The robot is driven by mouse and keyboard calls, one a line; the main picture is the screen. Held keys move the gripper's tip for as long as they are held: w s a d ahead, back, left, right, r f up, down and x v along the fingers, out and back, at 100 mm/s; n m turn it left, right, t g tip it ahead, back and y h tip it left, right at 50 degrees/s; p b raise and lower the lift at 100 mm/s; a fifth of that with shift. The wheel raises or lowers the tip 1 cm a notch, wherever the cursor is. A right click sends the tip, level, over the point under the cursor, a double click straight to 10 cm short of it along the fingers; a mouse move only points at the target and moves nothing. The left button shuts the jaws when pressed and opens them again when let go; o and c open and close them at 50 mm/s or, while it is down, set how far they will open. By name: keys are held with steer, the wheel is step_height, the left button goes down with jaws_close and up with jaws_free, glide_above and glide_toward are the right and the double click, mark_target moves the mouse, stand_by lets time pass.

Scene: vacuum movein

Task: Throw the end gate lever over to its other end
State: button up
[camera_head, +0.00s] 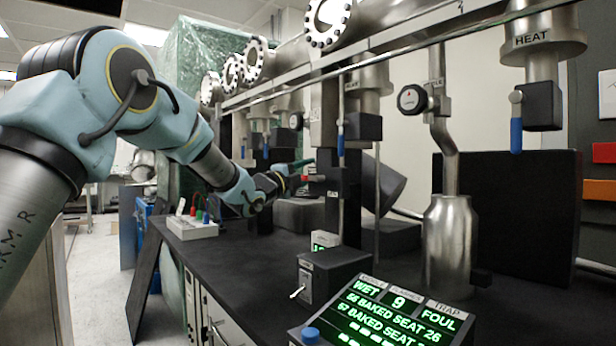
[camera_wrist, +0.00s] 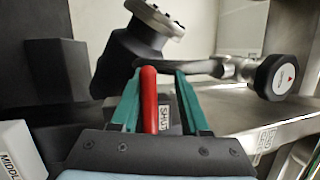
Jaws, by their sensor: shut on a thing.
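A lever with a red handle (camera_wrist: 149,100) stands between the two teal fingers of my gripper (camera_wrist: 158,76) in the wrist view. My gripper is shut on this handle. A plate reading SHUT (camera_wrist: 166,121) shows just behind the handle, partly hidden by the gripper. In the head view my gripper (camera_head: 304,166) reaches in from the left to the dark valve block (camera_head: 343,200) at mid-picture. The red handle is only a small patch there, and the lever's pivot is hidden.
A round gauge (camera_wrist: 275,77) and a dark flanged body (camera_wrist: 140,50) are close to my gripper. A MIDDLE label (camera_wrist: 12,160) is at left. The black bench holds a lit display (camera_head: 385,312), a switch box (camera_head: 333,275) and a steel vessel (camera_head: 450,240). Blue-handled levers (camera_head: 516,135) hang nearby.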

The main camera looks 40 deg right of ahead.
steer(key=shift+o, duration=1.3)
steer(key=shift+r, duration=0.15)
steer(key=shift+a+f, duration=0.1)
steer(key=shift+f, duration=0.2)
steer(key=b+v, duration=0.2)
steer(key=v, duration=0.8)
steer(key=shift+a, duration=0.35)
steer(key=shift+s+r, duration=0.1)
